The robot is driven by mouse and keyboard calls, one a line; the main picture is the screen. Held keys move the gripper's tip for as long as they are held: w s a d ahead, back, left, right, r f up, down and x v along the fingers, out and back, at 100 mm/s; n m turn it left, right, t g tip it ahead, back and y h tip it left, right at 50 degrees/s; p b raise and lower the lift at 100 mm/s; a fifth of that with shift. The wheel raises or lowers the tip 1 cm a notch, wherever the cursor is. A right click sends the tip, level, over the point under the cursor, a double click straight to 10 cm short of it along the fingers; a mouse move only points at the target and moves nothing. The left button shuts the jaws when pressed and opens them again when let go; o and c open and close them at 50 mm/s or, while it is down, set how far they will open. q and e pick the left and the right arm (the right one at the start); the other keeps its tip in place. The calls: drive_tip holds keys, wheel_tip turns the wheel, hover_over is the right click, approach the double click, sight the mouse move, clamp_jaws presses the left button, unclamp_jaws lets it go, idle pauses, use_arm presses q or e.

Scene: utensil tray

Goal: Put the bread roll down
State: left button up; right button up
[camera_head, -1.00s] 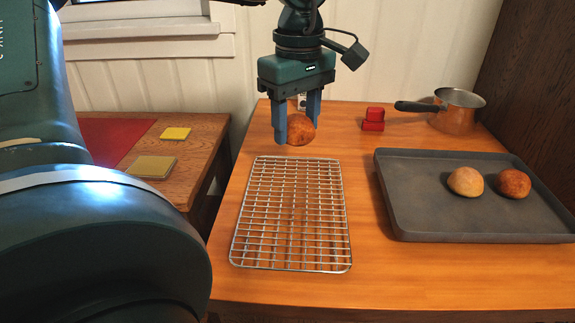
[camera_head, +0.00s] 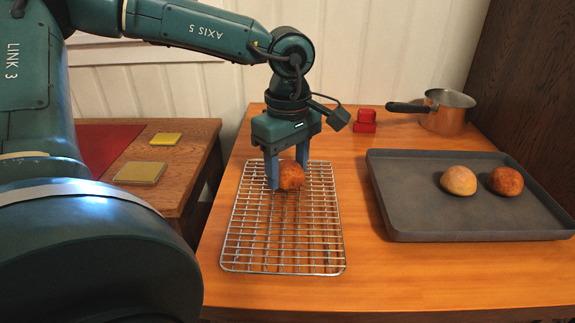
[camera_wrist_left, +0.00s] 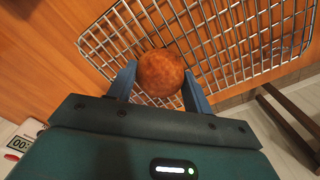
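A round brown bread roll (camera_head: 291,176) is between the fingers of my left gripper (camera_head: 287,171), at the far part of the wire cooling rack (camera_head: 284,226). In the left wrist view the roll (camera_wrist_left: 161,73) fits between the two fingertips (camera_wrist_left: 160,84), which appear closed on its sides, with the rack's wires (camera_wrist_left: 228,42) beyond it. The roll is at or just above the wires; I cannot tell if it touches them. My right gripper is not in view.
A dark baking tray (camera_head: 420,220) at right holds a pale roll (camera_head: 459,180) and a brown roll (camera_head: 506,181). A lower side table (camera_head: 190,165) stands left. The rack's front is empty.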

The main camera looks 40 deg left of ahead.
sight(288, 163)
use_arm(q)
drive_tip(key=o, duration=0.5)
drive_tip(key=shift+c, duration=0.2)
wheel_tip(288, 163, up, 12)
drive_tip(key=p, duration=0.2)
drive_tip(key=shift+r, duration=0.15)
idle(0.3)
